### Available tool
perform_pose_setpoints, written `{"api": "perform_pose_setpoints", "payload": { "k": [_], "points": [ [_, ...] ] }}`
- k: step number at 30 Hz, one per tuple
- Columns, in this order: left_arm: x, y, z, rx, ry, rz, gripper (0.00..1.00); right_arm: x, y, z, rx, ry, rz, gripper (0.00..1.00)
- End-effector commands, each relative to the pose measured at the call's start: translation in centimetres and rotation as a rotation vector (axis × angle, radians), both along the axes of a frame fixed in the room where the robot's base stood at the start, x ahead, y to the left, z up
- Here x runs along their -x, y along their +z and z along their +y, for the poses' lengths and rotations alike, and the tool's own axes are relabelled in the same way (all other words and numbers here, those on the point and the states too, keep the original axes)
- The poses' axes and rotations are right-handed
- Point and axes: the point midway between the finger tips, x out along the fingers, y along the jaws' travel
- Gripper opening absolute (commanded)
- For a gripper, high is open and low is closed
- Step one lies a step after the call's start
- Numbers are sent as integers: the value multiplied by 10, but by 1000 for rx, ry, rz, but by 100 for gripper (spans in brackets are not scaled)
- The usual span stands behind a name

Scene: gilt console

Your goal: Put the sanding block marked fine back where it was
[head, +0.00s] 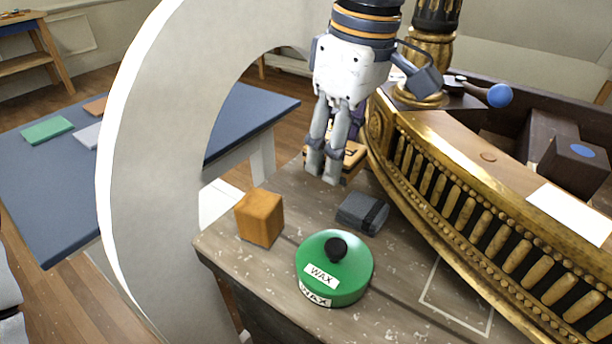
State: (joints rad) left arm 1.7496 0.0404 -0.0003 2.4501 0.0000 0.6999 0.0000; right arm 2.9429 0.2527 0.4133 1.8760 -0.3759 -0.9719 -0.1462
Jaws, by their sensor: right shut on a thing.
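My right gripper (323,172) points down above the far part of the wooden bench top (285,185). It is shut on a tan-orange block (353,156) with dark lettering on its face. The fingers cover part of the lettering; an F seems to show, the rest cannot be read. Whether the block touches the bench cannot be told. A thin white rectangular outline (457,299) is marked on the bench at the front right, and it is empty. My left gripper is not in view.
On the bench stand an orange-brown block (260,217), a dark grey block (362,213) and a green wax tin (350,276) with a black knob. The gilt console (480,190) borders the right side. A blue-topped table (50,190) is at left.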

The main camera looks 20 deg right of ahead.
Motion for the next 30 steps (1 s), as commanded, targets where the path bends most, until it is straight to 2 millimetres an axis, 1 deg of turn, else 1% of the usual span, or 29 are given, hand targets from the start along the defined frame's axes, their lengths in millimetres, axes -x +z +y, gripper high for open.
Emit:
{"api": "perform_pose_setpoints", "payload": {
  "k": [3,6,9,14,19,29,30],
  "points": [
    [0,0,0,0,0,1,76,-34,-18,9,0,0,-3,15],
    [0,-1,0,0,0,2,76,-52,-43,14,0,1,-1,15],
    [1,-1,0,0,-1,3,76,-65,-58,18,0,1,-4,15],
    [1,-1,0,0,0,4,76,-75,-71,21,-1,1,-6,15],
    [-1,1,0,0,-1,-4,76,-75,-99,21,-1,1,-6,15],
    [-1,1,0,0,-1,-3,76,-76,-105,21,0,1,-7,15],
    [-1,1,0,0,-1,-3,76,-76,-104,21,0,1,-7,48]
  ]
}}
